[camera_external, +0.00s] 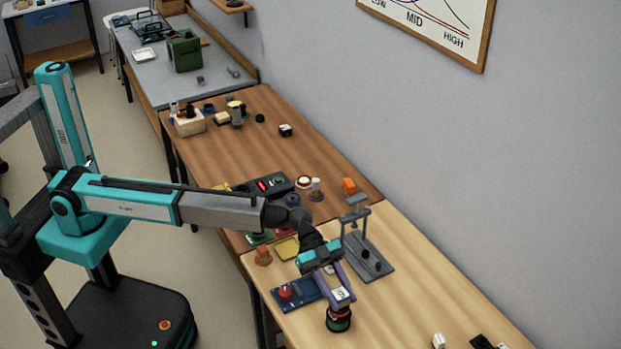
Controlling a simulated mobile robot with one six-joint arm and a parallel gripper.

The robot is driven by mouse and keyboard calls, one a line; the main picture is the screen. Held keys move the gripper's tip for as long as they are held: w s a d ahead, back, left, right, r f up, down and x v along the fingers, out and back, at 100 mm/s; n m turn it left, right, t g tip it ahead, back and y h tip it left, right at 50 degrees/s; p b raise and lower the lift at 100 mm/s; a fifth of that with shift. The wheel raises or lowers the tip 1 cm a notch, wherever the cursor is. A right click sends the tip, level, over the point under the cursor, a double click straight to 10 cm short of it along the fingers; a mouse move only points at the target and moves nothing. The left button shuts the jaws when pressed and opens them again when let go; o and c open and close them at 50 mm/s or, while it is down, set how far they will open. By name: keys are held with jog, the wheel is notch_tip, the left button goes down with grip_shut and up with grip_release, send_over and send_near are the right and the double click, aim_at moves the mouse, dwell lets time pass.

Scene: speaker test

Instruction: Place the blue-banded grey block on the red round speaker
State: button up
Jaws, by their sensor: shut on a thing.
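My gripper (341,302) points down over the front of the light wooden table (420,290). Its purple-grey fingers carry a white patch with a dark mark. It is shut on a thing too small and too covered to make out. A dark round thing (339,319) with green and red bands shows right below the fingertips. I cannot tell whether it is held or stands on the table. I cannot clearly pick out the blue-banded grey block. A small red-and-white round thing (304,182) lies on the brown table; I cannot tell whether it is the red round speaker.
A blue panel (308,292) with a red knob (285,292) lies left of my gripper. A grey stand (372,264) rises behind it. An orange piece (263,255) sits near the left edge. The light table's middle right is clear; small white and black things lie farther right.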

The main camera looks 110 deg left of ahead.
jog(key=shift+f, duration=1)
jog(key=shift+f, duration=0.15)
jog(key=o, duration=1.1)
jog(key=shift+r, duration=0.2)
jog(key=shift+s+a, duration=0.2)
jog(key=shift+s, duration=0.05)
jog(key=b+v, duration=0.1)
jog(key=v, duration=1)
jog(key=shift+s+a+b, duration=0.15)
jog(key=shift+b, duration=0.2)
